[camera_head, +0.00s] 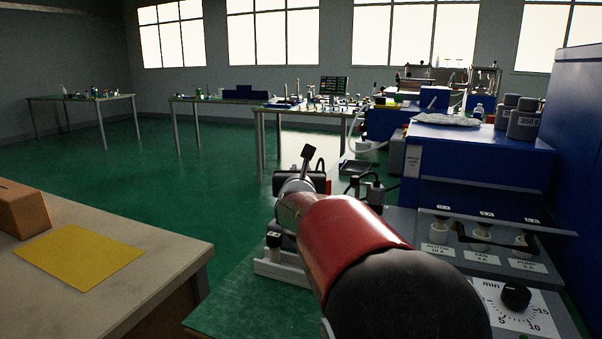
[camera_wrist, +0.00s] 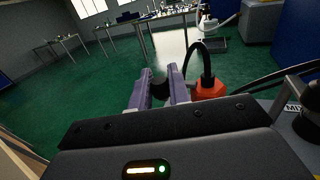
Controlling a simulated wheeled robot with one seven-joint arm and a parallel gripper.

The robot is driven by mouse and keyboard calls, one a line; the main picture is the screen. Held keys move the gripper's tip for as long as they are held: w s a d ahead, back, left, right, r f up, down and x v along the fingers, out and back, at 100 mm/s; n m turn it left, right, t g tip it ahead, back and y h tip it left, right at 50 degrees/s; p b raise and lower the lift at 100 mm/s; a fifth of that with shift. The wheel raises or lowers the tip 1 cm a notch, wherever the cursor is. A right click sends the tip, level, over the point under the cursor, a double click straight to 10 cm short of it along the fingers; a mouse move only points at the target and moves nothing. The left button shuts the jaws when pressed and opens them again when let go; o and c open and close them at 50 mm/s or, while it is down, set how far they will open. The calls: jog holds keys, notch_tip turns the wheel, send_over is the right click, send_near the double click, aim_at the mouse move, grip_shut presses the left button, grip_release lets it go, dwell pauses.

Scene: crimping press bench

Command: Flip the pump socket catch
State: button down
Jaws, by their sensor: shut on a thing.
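My gripper shows in the wrist view with two purple fingers (camera_wrist: 160,92). They are shut on a small dark piece (camera_wrist: 159,86) whose shape is mostly hidden; I cannot tell for certain that it is the pump socket catch. A red plug-like body (camera_wrist: 208,89) with an arched black cable stands just right of the fingers. In the head view my red arm hides most of the gripper and what it holds. A plate marked PUMP 6 A (camera_head: 527,265) lies on the grey panel at right, beside the FAN plate (camera_head: 489,257) and MOTOR plate (camera_head: 438,250).
A timer dial (camera_head: 515,296) sits at the lower right. A blue cabinet (camera_head: 480,165) stands behind the panel. A beige table with a yellow sheet (camera_head: 78,257) is at left. Green floor (camera_head: 180,190) is open between the benches. Black cables run right of the gripper.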

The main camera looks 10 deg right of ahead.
jog(key=shift+a+f+h, duration=0.1)
jog(key=shift+a+h, duration=0.05)
jog(key=shift+h, duration=0.15)
jog(key=shift+w+a+m+g+h, duration=0.15)
jog(key=shift+m+g+h, duration=0.2)
jog(key=shift+m+h, duration=0.35)
jog(key=shift+w+a+m+g+h, duration=0.1)
jog(key=shift+w+m+g+h, duration=0.1)
jog(key=shift+m+g+h, duration=0.45)
jog(key=shift+w+a+m+g+h, duration=0.15)
jog(key=shift+m+h, duration=0.3)
jog(key=shift+h, duration=0.5)
jog(key=shift+w+a+m+g+h, duration=0.15)
jog(key=shift+w+m+g+h, duration=0.15)
jog(key=shift+m+g+h, duration=0.75)
jog(key=shift+w+a+m+g+h, duration=0.1)
jog(key=shift+w+m+g+h, duration=0.15)
jog(key=shift+m+g+h, duration=0.8)
jog(key=shift+h, duration=0.4)
jog(key=c, duration=1.3)
grip_release()
jog(key=shift+c, duration=0.2)
